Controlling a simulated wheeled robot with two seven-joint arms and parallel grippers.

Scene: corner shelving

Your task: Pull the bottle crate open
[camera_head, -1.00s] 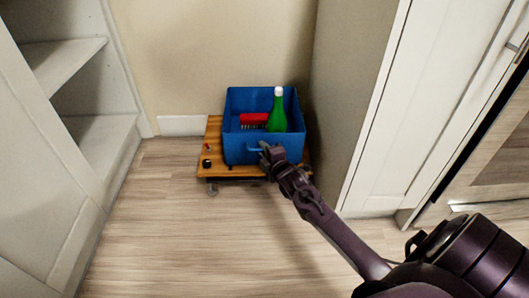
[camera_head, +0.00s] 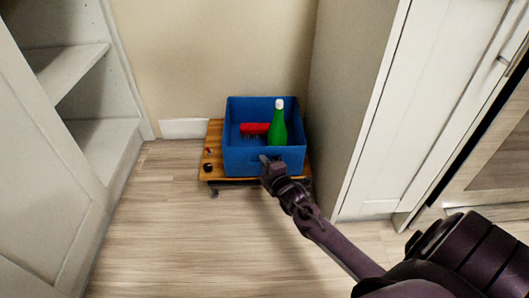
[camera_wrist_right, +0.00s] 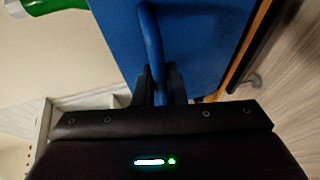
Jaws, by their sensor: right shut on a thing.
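The blue bottle crate (camera_head: 238,160) sits on a low wooden trolley (camera_head: 214,140) near the back wall. A green bottle (camera_head: 277,128) with a white cap stands upright in it, beside a red brush-like thing (camera_head: 254,128). My right gripper (camera_head: 268,166) is at the crate's front face. In the right wrist view, its two dark fingers (camera_wrist_right: 157,88) are shut on the crate's blue handle (camera_wrist_right: 151,40), with the crate's front (camera_wrist_right: 200,40) close by. The bottle shows in part at that view's top left (camera_wrist_right: 60,6). My left gripper is not in view.
White shelving (camera_head: 75,60) stands on the left and a tall cabinet (camera_head: 375,110) stands close to the crate's right. Small dark and red items lie on the trolley's left edge (camera_head: 208,166). The wooden floor (camera_head: 190,240) in front is clear.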

